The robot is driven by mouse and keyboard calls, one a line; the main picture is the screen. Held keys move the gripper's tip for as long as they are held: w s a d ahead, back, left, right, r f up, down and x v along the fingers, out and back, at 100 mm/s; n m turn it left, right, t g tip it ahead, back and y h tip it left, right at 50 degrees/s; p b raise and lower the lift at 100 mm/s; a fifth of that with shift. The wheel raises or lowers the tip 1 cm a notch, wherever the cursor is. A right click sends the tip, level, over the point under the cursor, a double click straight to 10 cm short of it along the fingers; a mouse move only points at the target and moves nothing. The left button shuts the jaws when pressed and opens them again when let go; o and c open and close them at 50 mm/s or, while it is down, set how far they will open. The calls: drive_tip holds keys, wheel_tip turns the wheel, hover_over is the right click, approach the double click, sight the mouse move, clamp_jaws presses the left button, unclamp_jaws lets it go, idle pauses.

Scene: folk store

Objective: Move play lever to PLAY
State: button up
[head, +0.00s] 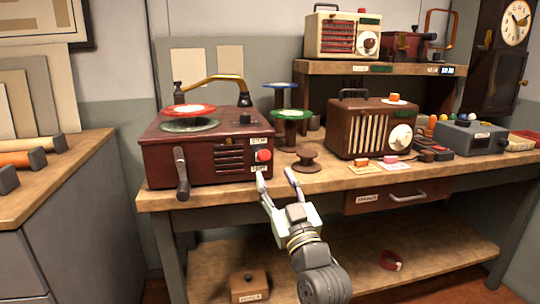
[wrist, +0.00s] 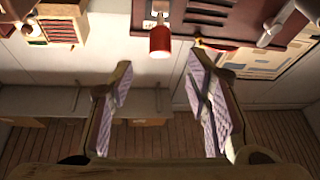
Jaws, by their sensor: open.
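The record player (head: 205,145) is a dark red-brown box on the workbench at left of centre in the head view. The play lever (head: 263,156) has a red knob on the front right of the box. A pale label is above it and another below, too small to read surely. My gripper (head: 275,175) is open and empty in front of the bench edge, just below and right of the knob. In the wrist view the red knob (wrist: 159,41) appears beyond the gap between my open fingers (wrist: 160,68), apart from them.
A crank handle (head: 181,174) sticks out at the box's front left. A dark spool (head: 307,160) and a green-topped stand (head: 291,125) are right of the player. A brown radio (head: 372,128) stands further right. A drawer (head: 390,197) is under the bench top; the space before the bench is clear.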

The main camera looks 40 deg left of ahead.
sight(265, 157)
drive_tip(key=p+x, duration=0.1)
drive_tip(key=x, duration=0.6)
drive_tip(key=shift+w+a+r+p, duration=0.15)
drive_tip(key=shift+a+r+p, duration=0.15)
drive_tip(key=shift+p, duration=0.1)
drive_tip(key=shift+w+a+r, duration=0.15)
drive_tip(key=shift+w+a, duration=0.25)
drive_tip(key=shift+a, duration=0.1)
drive_tip(key=shift+c, duration=0.3)
clamp_jaws()
